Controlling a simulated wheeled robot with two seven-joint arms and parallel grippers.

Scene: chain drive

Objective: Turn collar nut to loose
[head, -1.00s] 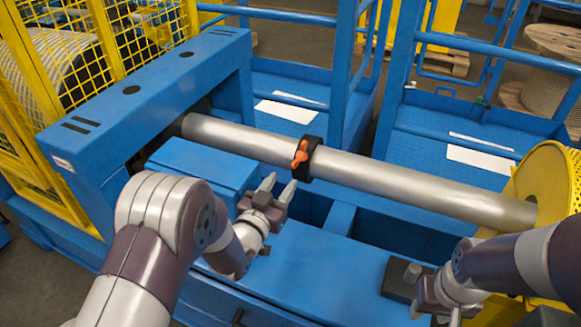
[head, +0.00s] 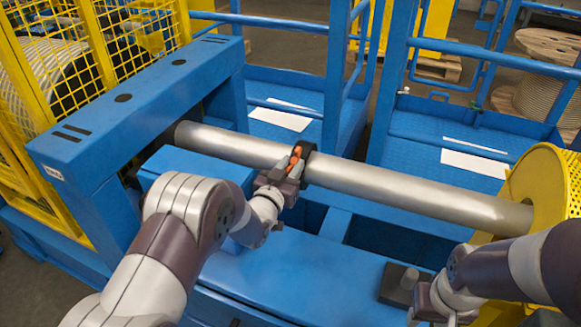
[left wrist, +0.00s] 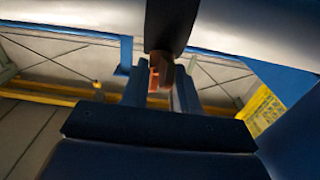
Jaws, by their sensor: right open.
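The orange collar nut (head: 296,154) sits on the black collar (head: 309,158) around a long grey shaft (head: 400,192). My left gripper (head: 288,168) is at the collar, with its fingers on either side of the nut. In the left wrist view the nut (left wrist: 154,78) shows between the two fingers of my left gripper (left wrist: 161,92), below the dark collar (left wrist: 170,25). The fingers look open around it; whether they touch it is unclear. My right gripper (head: 430,305) is open at the lower right, far from the collar and partly hidden by its arm.
Blue machine frame (head: 130,105) surrounds the shaft on the left, and a yellow drum (head: 540,180) stands at its right end. A dark block with a knob (head: 399,284) lies near my right gripper. Blue railings (head: 470,45) stand behind.

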